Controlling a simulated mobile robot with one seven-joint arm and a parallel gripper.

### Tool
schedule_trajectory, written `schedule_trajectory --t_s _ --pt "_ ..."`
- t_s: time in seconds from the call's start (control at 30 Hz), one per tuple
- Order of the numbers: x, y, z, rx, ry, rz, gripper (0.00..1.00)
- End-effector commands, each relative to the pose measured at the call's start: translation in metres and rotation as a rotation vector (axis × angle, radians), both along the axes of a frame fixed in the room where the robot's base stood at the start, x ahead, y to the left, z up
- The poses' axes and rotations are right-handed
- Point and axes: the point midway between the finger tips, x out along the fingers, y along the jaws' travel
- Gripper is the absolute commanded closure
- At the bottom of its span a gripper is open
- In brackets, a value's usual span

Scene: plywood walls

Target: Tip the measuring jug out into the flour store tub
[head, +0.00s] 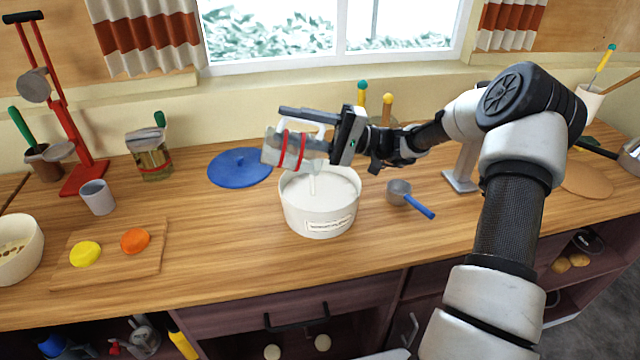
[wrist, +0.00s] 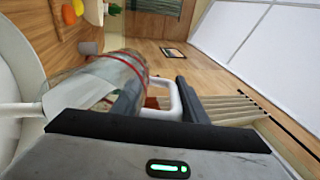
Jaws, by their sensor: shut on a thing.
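The measuring jug (head: 287,149) is clear with red bands and a white handle. It is tilted on its side over the flour store tub (head: 320,217), a white round tub with a label on its front. A white stream runs from the jug into the tub, which holds white contents. My gripper (head: 322,128) is shut on the jug's handle. In the wrist view the jug (wrist: 112,80) lies tilted, with white stuff at its mouth, and my gripper (wrist: 160,98) holds the white handle between its fingers. The tub's rim (wrist: 22,50) shows at left.
A blue lid (head: 240,166) lies left of the tub. A scoop with a blue handle (head: 402,194) lies to its right. A board (head: 110,250) with yellow and orange rounds, a grey cup (head: 97,197) and a jar (head: 152,160) stand further left.

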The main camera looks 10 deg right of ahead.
Motion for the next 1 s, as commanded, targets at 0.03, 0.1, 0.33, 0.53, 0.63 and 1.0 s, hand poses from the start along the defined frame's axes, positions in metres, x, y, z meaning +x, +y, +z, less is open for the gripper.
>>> schedule_trajectory --t_s 0.03,0.1,0.33,0.53,0.63,1.0 --pt "0.0 -0.001 0.0 0.007 -0.001 0.0 0.95" --pt "0.0 -0.002 0.0 0.015 -0.002 -0.001 0.95" --pt "-0.001 -0.005 0.001 0.04 -0.006 -0.001 0.95" --pt "-0.001 -0.008 0.002 0.06 -0.009 -0.001 0.95" --pt "-0.001 -0.01 0.002 0.071 -0.011 0.0 0.95" --pt "-0.002 -0.015 0.004 0.113 -0.016 -0.001 0.95"
